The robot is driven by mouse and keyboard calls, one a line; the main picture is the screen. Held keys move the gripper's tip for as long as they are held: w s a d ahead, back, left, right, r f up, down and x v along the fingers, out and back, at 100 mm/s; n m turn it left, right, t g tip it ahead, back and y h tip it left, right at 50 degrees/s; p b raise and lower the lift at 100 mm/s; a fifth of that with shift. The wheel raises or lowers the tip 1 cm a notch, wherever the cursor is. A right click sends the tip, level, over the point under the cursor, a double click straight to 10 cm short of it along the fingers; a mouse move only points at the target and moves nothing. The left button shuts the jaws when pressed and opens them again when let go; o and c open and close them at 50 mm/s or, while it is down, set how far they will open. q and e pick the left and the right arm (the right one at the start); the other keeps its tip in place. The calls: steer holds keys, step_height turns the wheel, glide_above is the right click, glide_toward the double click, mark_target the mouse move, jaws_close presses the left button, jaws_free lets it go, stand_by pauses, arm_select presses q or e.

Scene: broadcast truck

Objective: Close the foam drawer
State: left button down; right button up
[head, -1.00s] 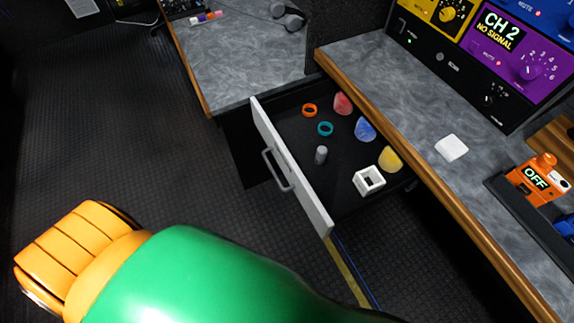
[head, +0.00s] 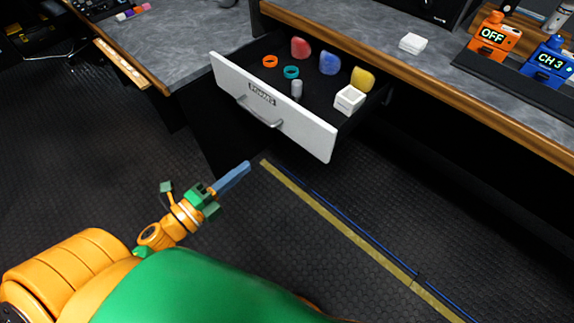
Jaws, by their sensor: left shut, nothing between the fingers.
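The foam drawer (head: 300,128) stands pulled out from under the counter, its white front facing me. Its front has a grey bar handle (head: 258,112) and a small dark label (head: 262,94). Inside lie red, blue and yellow foam pieces (head: 329,62), an orange ring (head: 270,61), a teal ring (head: 291,72), a grey cylinder (head: 297,89) and a white square box (head: 349,99). My left gripper (head: 245,168) is shut and empty, below and in front of the drawer front, apart from it in the picture. My right gripper is not in view.
The counter's wooden edge (head: 430,108) runs above and right of the drawer. A white block (head: 413,43) and orange and blue devices (head: 494,38) sit on the counter. A yellow floor strip (head: 340,220) and a blue cable cross the dark floor. The floor before the drawer is otherwise clear.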

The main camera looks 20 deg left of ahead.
arm_select(q)
glide_toward(295, 127)
steer(key=p+x, duration=0.1)
steer(key=x, duration=0.5)
steer(key=shift+w+a+f, duration=0.1)
steer(key=shift+w, duration=0.35)
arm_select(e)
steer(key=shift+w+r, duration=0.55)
arm_select(q)
steer(key=shift+d, duration=0.2)
